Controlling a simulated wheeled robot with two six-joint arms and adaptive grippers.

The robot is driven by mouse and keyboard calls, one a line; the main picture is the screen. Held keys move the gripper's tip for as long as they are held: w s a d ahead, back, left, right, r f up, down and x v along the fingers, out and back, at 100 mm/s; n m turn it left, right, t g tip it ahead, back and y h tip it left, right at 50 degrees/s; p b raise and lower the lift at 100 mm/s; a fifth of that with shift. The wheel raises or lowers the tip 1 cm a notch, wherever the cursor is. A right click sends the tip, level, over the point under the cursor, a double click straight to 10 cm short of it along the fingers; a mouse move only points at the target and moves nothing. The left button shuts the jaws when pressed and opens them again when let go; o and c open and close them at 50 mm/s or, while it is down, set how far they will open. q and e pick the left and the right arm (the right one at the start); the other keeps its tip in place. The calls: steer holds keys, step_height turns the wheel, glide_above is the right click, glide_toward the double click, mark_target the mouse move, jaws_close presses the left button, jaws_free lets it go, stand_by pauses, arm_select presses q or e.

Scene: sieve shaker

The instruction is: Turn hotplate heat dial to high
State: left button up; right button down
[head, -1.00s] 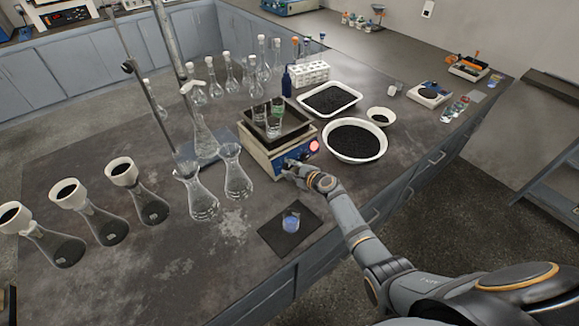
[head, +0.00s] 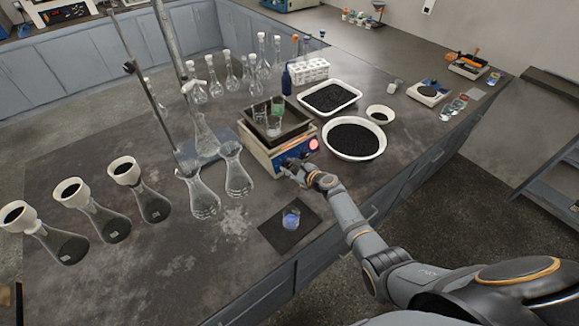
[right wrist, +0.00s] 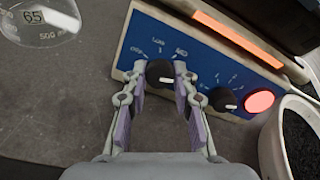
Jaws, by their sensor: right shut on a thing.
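The hotplate (head: 262,152) stands near the table's front edge, with a blue front panel and glass beakers (head: 272,125) in a dark tray on top. In the right wrist view its panel (right wrist: 205,55) carries two black dials with white scale marks and a round red light (right wrist: 259,101). My right gripper (head: 289,167) is at the panel. In the wrist view its fingertips (right wrist: 160,72) are shut on the left dial (right wrist: 160,75), one on each side. The right dial (right wrist: 222,99) is free, just right of the fingers. The scale lettering is too small to read. My left gripper is not in view.
Two flasks (head: 238,178) stand left of the hotplate. A white bowl of black grains (head: 353,157) stands close on the right. Several funnel-topped flasks stand at left.

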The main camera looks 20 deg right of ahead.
steer(key=shift+f, duration=0.1)
steer(key=c, duration=1.1)
jaws_free()
steer(key=shift+o, duration=0.2)
steer(key=v, duration=1.2)
